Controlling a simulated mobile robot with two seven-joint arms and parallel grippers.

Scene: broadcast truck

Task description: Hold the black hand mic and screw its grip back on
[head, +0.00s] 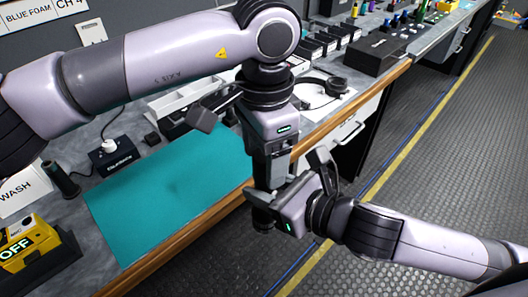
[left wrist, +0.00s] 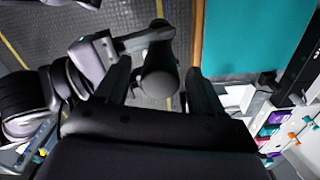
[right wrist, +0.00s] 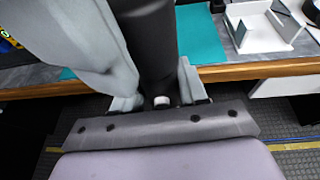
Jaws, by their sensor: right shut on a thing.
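The black hand mic (head: 263,214) is held in front of the bench edge, mostly hidden by my grippers in the head view. My right gripper (head: 270,205) is shut on it. In the right wrist view the mic is a dark upright cylinder (right wrist: 148,40) between the fingers (right wrist: 157,92), with a small white part at its near end. My left gripper (head: 271,178) points down from above. In the left wrist view its two fingers (left wrist: 160,82) stand apart on either side of the mic's dark round end (left wrist: 160,70), with gaps showing. I cannot make out a separate grip.
A teal mat (head: 165,190) covers the bench behind my grippers, inside a wooden edge (head: 190,243). A dark cylinder (head: 61,180), a black box (head: 112,157) and a yellow OFF device (head: 30,240) stand at left. Headphones (head: 322,88) lie farther back. Open floor is at right.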

